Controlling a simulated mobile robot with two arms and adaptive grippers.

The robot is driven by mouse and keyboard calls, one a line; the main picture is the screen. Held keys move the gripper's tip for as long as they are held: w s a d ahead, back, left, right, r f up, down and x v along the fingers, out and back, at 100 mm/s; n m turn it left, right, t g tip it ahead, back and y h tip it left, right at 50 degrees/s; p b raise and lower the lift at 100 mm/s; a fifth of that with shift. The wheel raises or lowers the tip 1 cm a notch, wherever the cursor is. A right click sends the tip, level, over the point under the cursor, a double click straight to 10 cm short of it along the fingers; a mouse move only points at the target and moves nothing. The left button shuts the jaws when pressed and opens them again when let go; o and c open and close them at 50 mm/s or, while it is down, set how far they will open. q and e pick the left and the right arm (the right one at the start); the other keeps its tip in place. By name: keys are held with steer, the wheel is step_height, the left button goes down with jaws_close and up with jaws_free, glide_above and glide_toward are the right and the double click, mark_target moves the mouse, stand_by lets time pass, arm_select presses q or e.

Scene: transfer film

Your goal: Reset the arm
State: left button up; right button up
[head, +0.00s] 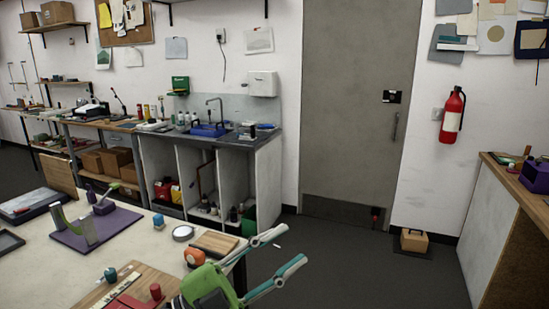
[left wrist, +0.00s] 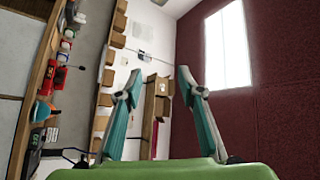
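My left gripper (head: 294,243) has a green body and teal-grey fingers, and shows at the bottom of the head view, just off the right end of the near table (head: 60,270). Its fingers point to the right and stand apart, with nothing held. In the left wrist view, the left gripper (left wrist: 158,72) also has its two fingers spread wide, with only distant background between them. My right gripper is in neither view.
The near table holds a purple mat (head: 120,222), an orange tape measure (head: 194,257) and a wooden block (head: 214,243). Open floor (head: 370,270) lies to the right, before the grey door (head: 355,100). A wooden box (head: 414,241) stands on the floor, and a bench (head: 500,200) at far right.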

arm_select(q)
steer(key=w+a+f+n+t+y, duration=0.2)
steer(key=a+f+n+t+y, duration=0.2)
steer(key=a+f+n+y, duration=0.35)
steer(key=w+a+f+n+t+y, duration=0.3)
steer(key=a+f+n+t+y, duration=0.15)
steer(key=a+n+y, duration=0.55)
steer(key=s+a+f+n+g+y, duration=0.25)
steer(key=s+f+n+g, duration=0.2)
steer(key=f, duration=0.55)
steer(key=s+a+f+g, duration=0.1)
steer(key=s+f+g, duration=0.4)
steer(key=s+f, duration=0.5)
steer(key=s+a+f+g, duration=0.1)
steer(key=s+f+g, duration=0.45)
steer(key=s, duration=0.85)
steer(key=s+f+g, duration=0.1)
steer(key=s+f, duration=0.2)
steer(key=f, duration=2.6)
steer(key=s+a+f+g, duration=0.1)
steer(key=s+a+f, duration=0.1)
steer(key=s+f, duration=1.2)
steer(key=shift+s+a+f+m, duration=0.3)
steer(key=shift+s+a, duration=0.1)
steer(key=shift+s, duration=0.85)
steer(key=shift+o, duration=0.6)
steer(key=shift+g, duration=0.25)
